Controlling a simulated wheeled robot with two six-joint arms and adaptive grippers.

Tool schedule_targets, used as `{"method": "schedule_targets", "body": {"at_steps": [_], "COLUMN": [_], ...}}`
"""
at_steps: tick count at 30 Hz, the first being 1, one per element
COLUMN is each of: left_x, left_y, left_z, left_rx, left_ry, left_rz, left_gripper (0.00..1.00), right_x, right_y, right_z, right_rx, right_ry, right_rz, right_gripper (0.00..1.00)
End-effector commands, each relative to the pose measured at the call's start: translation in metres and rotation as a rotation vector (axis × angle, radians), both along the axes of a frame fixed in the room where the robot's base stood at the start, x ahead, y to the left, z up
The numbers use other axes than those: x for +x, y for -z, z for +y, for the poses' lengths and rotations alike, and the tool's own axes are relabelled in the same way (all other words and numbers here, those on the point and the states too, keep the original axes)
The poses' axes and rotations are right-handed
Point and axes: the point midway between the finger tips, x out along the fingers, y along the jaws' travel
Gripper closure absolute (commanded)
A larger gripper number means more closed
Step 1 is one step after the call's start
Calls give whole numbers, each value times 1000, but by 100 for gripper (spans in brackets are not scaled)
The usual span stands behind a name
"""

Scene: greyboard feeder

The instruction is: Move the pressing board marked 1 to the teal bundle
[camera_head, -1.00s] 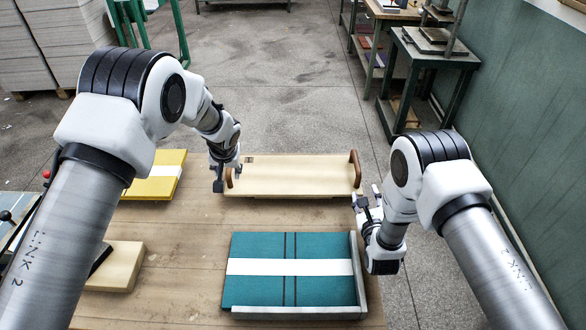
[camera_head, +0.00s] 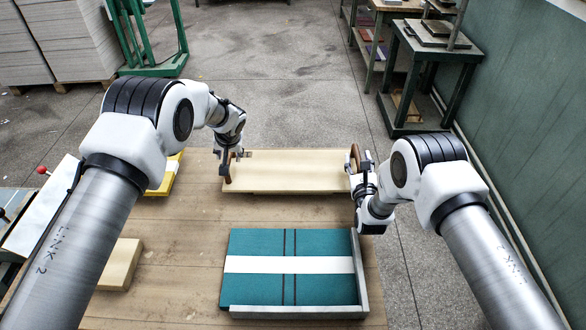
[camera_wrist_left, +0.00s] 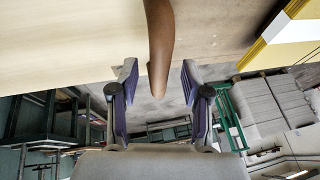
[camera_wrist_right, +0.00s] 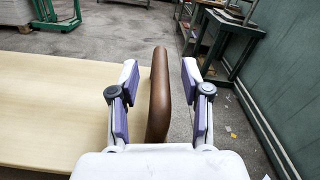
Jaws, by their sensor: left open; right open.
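The pale wooden pressing board (camera_head: 290,172) lies at the far side of the table, with a brown handle at each end. A small dark mark shows near its far left corner, too small to read. The teal bundle (camera_head: 255,246) with a white band lies nearer. My left gripper (camera_head: 232,160) is open at the left handle (camera_head: 227,165); in the left wrist view that handle (camera_wrist_left: 159,40) stands between the open fingers. My right gripper (camera_head: 359,170) is open at the right handle; in the right wrist view that handle (camera_wrist_right: 159,95) stands between the fingers, not clamped.
A grey L-shaped stop (camera_head: 362,275) borders the teal bundle's right and near sides. A yellow bundle (camera_head: 168,178) lies left, partly hidden by my left arm. A pale block (camera_head: 122,264) lies at front left. Bare table separates the board from the teal bundle.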

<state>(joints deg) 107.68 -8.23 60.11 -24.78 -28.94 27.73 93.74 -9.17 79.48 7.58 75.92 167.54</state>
Motion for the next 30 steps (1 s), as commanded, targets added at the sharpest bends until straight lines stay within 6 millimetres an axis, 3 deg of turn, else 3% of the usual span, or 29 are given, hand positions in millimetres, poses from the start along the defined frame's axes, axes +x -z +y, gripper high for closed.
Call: {"method": "schedule_targets", "body": {"at_steps": [11, 13, 15, 16, 30], "left_x": [4, 4, 4, 4, 4], "left_y": [9, 9, 9, 9, 0], "left_z": [2, 2, 2, 2, 2], "left_rx": [0, 0, 0, 0, 0], "left_ry": [0, 0, 0, 0, 0], "left_rz": [-1, -1, -1, -1, -1], "left_gripper": [52, 70, 95, 100, 100], "right_x": [10, 10, 10, 10, 10], "right_y": [0, 0, 0, 0, -9], "right_z": [0, 0, 0, 0, 0], "right_rx": [-1, -1, -1, -1, -1], "right_ry": [-1, -1, -1, 0, 1], "right_rz": [2, 2, 2, 2, -1], "right_gripper": [52, 70, 95, 100, 100]}}
